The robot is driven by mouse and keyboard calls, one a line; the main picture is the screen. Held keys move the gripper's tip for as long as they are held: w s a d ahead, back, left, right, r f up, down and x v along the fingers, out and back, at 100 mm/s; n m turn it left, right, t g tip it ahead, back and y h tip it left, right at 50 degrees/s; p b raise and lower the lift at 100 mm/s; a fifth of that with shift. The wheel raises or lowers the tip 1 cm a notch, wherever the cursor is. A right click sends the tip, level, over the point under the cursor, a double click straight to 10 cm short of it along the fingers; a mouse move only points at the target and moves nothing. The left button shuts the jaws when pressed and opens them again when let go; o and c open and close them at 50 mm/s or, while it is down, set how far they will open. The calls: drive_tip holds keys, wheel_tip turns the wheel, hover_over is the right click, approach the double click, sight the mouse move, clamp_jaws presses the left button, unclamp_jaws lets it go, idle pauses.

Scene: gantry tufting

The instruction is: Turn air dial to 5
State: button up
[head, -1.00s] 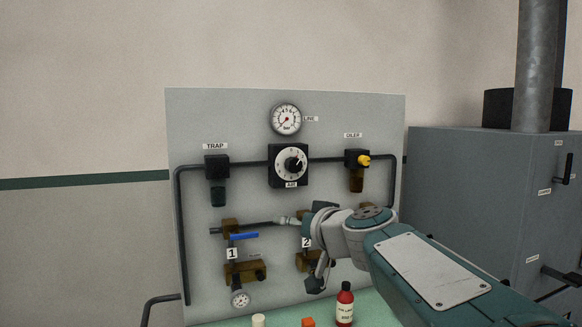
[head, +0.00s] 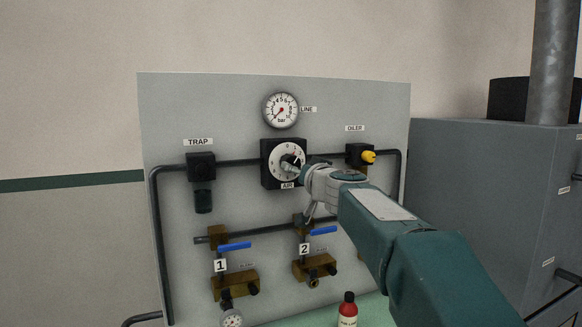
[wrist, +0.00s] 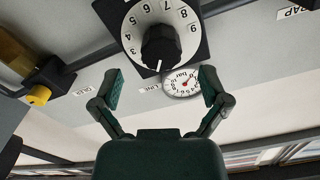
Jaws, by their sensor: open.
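The air dial (head: 270,176) is a black square plate with a white numbered face and a black knob in the middle, above the AIR label (head: 288,186). In the wrist view the dial (wrist: 135,38) appears upside down, its black knob (wrist: 160,44) showing a white line toward the picture's bottom. Some numbers show around the knob; the number at the line is not clear. My gripper (head: 297,168) is in front of the dial and partly covers its lower right. In the wrist view my gripper (wrist: 161,88) is open and empty, its fingers spread on either side below the knob.
A round LINE gauge (head: 281,110) is above the dial. The trap (head: 201,168) is left and the oiler (head: 362,155) right, joined by dark pipe. Blue-handled valves (head: 235,246) are below. A red bottle (head: 347,311) stands at the bottom.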

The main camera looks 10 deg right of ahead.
sight(290, 163)
drive_tip(key=shift+w+a, duration=0.2)
drive_tip(key=shift+w, duration=0.65)
drive_tip(key=shift+w+a, duration=0.2)
drive_tip(key=shift+w, duration=0.7)
drive_tip(key=shift+w+a, duration=0.2)
drive_tip(key=shift+w, duration=0.65)
drive_tip(key=c, duration=1.1)
